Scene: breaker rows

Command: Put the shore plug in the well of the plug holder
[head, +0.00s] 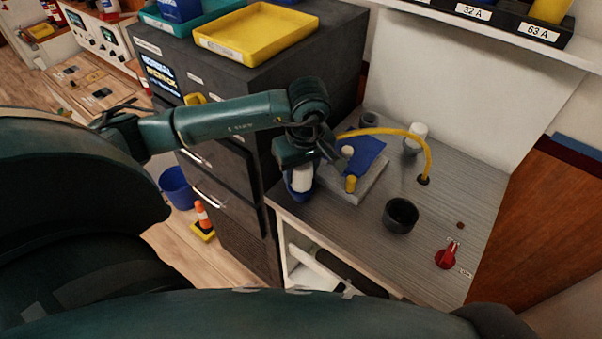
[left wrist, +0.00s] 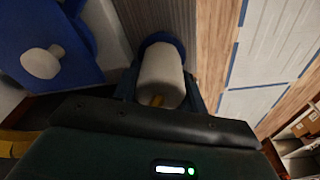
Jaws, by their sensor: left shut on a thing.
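My left gripper (head: 300,168) is shut on the shore plug (head: 302,180), a white cylinder with a blue collar at its lower end. The plug hangs roughly upright by the counter's left corner; its height above the counter is unclear. In the left wrist view the plug (left wrist: 160,75) sits between the fingers, blue collar away from me, with a bit of yellow at the near end. A dark, open round cup (head: 401,215), which looks like the plug holder, stands apart on the counter to the right; its well looks empty. My right gripper is not in view.
A yellow cable (head: 426,150) arches to a hole in the counter (head: 460,195). A grey block with a blue flap (head: 366,152) and yellow peg (head: 351,184) lies between plug and cup. A white-topped cylinder (head: 416,133) stands behind; a red switch (head: 446,257) is front right.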

